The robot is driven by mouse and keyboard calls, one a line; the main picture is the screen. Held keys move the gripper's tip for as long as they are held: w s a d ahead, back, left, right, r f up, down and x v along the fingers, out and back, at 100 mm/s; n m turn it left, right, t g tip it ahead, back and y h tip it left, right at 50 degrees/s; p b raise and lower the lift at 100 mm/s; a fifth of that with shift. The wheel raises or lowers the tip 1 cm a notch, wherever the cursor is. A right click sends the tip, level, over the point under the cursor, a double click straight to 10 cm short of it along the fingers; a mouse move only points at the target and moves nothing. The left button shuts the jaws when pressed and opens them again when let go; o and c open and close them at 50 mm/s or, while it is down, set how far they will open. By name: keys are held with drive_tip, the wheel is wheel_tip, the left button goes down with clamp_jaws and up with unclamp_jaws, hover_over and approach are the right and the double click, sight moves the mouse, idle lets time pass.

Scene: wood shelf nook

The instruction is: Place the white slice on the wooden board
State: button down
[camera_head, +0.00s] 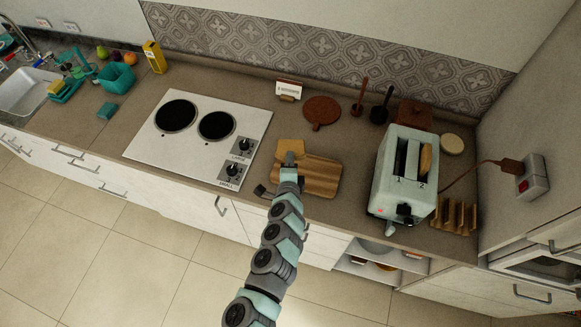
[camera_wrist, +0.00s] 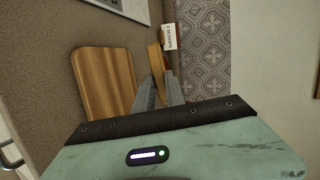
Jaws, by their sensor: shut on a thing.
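My gripper (camera_head: 290,158) is shut on a pale tan bread slice (camera_head: 290,148), which looks like the white slice. In the wrist view the slice (camera_wrist: 155,58) shows nearly edge-on between the fingers (camera_wrist: 160,92). The wooden board (camera_head: 322,180) lies flat on the counter, left of the toaster. In the head view the slice overlaps the board's upper left part. In the wrist view the striped board (camera_wrist: 104,78) is left of the slice, with its visible surface bare. I cannot tell how high the slice is above it.
A pale toaster (camera_head: 402,185) with a browned slice (camera_head: 425,160) in one slot stands right of the board. A wooden rack (camera_head: 455,216) is beside it. A white cooktop (camera_head: 200,135) is at the left. A small sign (camera_head: 289,90) and round trivet (camera_head: 322,110) are behind.

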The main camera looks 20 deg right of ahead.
wheel_tip(320, 180, down, 8)
drive_tip(key=b, duration=0.5)
drive_tip(key=shift+b, duration=0.3)
drive_tip(key=shift+r, duration=0.1)
drive_tip(key=c, duration=1.6)
unclamp_jaws()
drive_tip(key=shift+o, duration=0.2)
drive_tip(key=shift+p+v, duration=0.85)
drive_tip(key=shift+v, duration=3.2)
